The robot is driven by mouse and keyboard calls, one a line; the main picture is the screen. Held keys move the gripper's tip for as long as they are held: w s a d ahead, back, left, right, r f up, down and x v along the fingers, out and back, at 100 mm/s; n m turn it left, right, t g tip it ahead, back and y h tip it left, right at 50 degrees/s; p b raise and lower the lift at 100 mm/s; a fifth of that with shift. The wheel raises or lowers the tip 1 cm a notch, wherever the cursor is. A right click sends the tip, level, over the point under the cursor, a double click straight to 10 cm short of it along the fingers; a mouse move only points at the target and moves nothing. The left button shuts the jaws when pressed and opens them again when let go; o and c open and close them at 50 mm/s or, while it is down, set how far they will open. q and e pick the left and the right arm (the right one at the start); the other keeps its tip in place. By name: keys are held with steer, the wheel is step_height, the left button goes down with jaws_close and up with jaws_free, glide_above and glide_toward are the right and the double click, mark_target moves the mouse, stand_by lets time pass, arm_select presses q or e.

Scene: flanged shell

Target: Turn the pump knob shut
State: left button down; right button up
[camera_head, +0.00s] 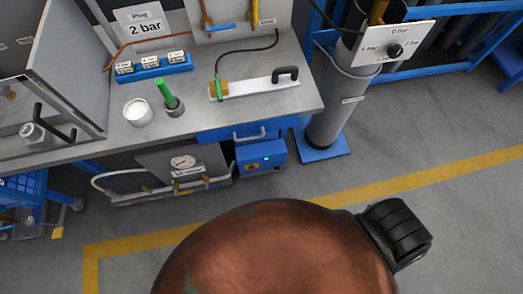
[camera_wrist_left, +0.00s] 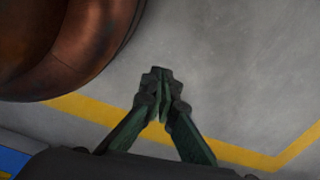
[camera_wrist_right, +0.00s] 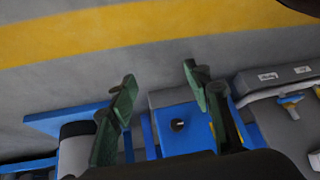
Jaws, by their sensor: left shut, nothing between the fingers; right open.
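A black knob (camera_head: 395,51) sits on a white panel (camera_head: 375,52) marked in bar, on a grey column at the back right. My right gripper (camera_wrist_right: 160,74) is open and empty, apart from that knob. My left gripper (camera_wrist_left: 160,75) is shut on nothing, above bare floor. Neither gripper shows in the head view.
A grey bench (camera_head: 187,128) holds a white cup (camera_head: 138,112), a green-handled tool (camera_head: 166,92) and a blue block (camera_head: 153,69). Below it are a gauge panel and a blue box (camera_head: 261,157). A copper-brown rounded body (camera_head: 270,250) fills the foreground. The floor between is clear.

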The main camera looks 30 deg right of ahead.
steer(key=w+f+m+t+b, duration=0.2)
steer(key=w+t+b, duration=0.3)
steer(key=w, duration=0.8)
arm_select(q)
steer(key=w+d+r+b, duration=0.1)
steer(key=w+r+b, duration=0.25)
steer(key=r, duration=0.35)
steer(key=w+d+r+b, duration=0.15)
steer(key=r+b, duration=0.25)
steer(key=r, duration=0.4)
arm_select(e)
steer(key=m+t+h, duration=0.2)
glide_toward(278, 170)
steer(key=f+x, duration=0.1)
steer(key=x, duration=0.2)
steer(key=shift+x, duration=0.9)
steer(key=b+x, duration=0.2)
steer(key=x, duration=0.2)
steer(key=shift+w+d, duration=0.1)
steer(key=shift+w, duration=0.05)
arm_select(q)
steer(key=w+d+f+t+h, duration=0.1)
steer(key=w+d+f, duration=0.2)
steer(key=w+f, duration=0.1)
steer(key=shift+w+t+h+b, duration=0.3)
steer(key=shift+w, duration=0.3)
arm_select(e)
steer(key=shift+w, duration=0.55)
steer(key=shift+c, duration=0.3)
